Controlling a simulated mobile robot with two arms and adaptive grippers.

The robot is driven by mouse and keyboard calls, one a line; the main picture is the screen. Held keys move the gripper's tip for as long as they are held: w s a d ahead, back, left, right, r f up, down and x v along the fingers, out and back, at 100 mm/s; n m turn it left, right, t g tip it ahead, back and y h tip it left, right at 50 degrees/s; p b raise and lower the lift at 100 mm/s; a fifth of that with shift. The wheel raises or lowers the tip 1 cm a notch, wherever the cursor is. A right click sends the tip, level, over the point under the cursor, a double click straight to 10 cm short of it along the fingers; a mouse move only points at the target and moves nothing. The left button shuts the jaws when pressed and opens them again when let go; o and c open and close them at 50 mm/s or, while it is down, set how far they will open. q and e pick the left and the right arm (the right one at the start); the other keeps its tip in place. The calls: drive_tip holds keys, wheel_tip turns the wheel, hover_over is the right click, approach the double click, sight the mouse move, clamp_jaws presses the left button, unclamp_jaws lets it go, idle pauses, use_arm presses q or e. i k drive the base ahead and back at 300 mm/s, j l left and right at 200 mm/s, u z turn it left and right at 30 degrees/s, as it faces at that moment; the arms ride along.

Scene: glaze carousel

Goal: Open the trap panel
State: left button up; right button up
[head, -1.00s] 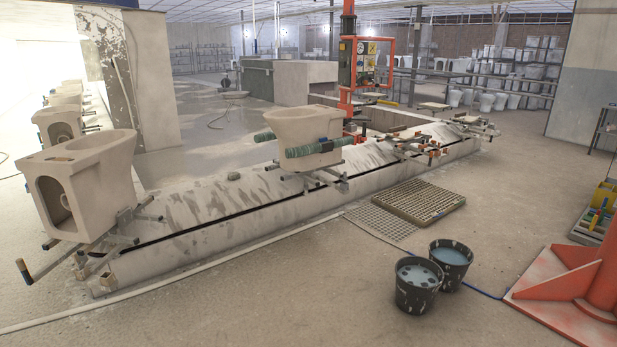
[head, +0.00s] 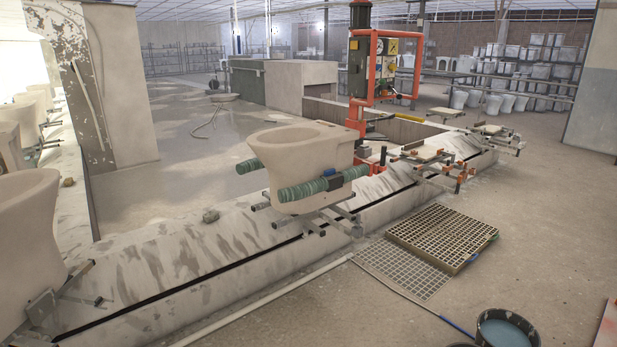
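No part is clearly marked as the trap panel, and I cannot tell which one it is. A tan slatted panel (head: 442,240) with blue bits at its near right edge lies flat on the floor, right of the long conveyor. A thin grey grid (head: 403,268) lies flat on the floor beside its left edge. The slatted panel seems to overlap or adjoin the grid; I cannot tell which. Neither of my grippers is in view.
The long, splashed conveyor (head: 175,252) runs diagonally across, carrying an unglazed toilet bowl (head: 310,150) with green rolls. Another bowl (head: 25,245) is at the left edge. A black bucket (head: 508,330) of liquid and a hose lie front right. The floor right of the panel is clear.

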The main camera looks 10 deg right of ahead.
sight(465, 256)
drive_tip(key=i+z, duration=0.15)
drive_tip(key=i, duration=0.35)
drive_tip(key=i+z, duration=0.2)
drive_tip(key=i, duration=0.35)
drive_tip(key=i+j+z, duration=0.15)
drive_tip(key=i, duration=0.35)
drive_tip(key=i+j+z, duration=0.15)
drive_tip(key=i, duration=0.35)
drive_tip(key=i+j+z, duration=0.2)
drive_tip(key=i, duration=0.3)
drive_tip(key=i+l+z, duration=0.3)
drive_tip(key=i+z, duration=0.15)
drive_tip(key=i, duration=0.3)
drive_tip(key=i+z, duration=0.45)
drive_tip(key=i, duration=0.35)
drive_tip(key=i+j+z, duration=0.25)
drive_tip(key=i+z, duration=0.2)
drive_tip(key=i, duration=0.3)
